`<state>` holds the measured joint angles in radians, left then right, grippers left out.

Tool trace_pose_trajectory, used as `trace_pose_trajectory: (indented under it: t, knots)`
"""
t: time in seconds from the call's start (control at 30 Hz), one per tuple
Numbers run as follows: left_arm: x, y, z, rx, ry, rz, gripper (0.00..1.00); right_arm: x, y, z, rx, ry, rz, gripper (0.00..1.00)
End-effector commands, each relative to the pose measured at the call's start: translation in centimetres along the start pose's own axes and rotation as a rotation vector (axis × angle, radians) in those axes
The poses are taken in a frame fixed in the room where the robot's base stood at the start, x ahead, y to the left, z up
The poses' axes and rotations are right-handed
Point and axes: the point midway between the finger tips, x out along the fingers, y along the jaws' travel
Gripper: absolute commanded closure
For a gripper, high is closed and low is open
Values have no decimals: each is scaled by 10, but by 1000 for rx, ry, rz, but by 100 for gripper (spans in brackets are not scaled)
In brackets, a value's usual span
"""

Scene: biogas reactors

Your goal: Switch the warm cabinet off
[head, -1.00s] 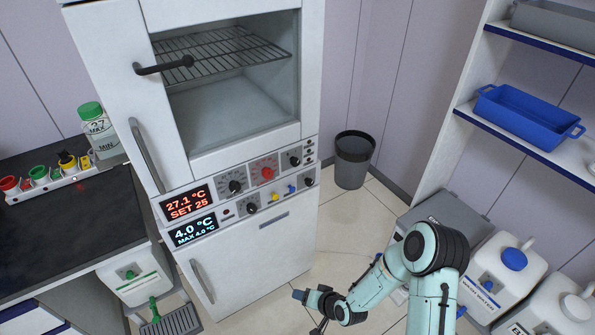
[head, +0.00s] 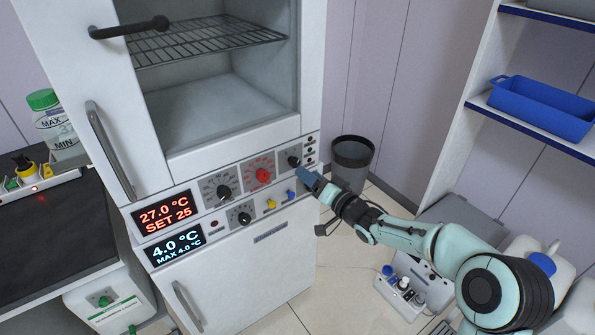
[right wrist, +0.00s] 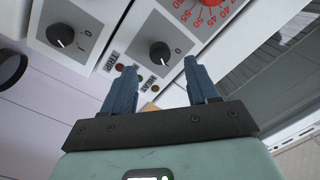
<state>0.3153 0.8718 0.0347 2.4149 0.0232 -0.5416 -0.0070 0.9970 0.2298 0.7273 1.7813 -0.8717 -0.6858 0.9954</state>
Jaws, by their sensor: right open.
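My right gripper (head: 306,180) is at the panel's right end, just below the knob. In the wrist view its open, empty fingers (right wrist: 161,85) point at the panel, with the knob beyond and between the tips. My left gripper is out of view.
The cold unit below has a blue display (head: 174,244) reading 4.0 °C and its own knob (right wrist: 60,36), close by in the wrist view. A handle (head: 128,27) juts from the upper door. A grey bin (head: 352,160) stands right of the cabinet.

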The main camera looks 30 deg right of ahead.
Motion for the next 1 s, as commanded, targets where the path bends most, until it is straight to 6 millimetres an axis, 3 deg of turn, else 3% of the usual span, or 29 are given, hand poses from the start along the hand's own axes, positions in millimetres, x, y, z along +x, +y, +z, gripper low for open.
trace_pose_trajectory:
  t: [0.1,0.3,0.73,0.9,1.0]
  knots:
    - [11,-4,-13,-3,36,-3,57,25,1,3,3,1,-3,41]
    - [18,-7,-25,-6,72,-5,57,49,1,1,1,-1,-1,41]
    - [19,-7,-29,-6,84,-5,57,57,0,0,0,-1,2,41]
    - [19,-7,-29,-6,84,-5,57,56,0,0,0,-1,2,97]
    - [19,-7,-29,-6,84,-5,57,56,0,0,0,-1,1,97]
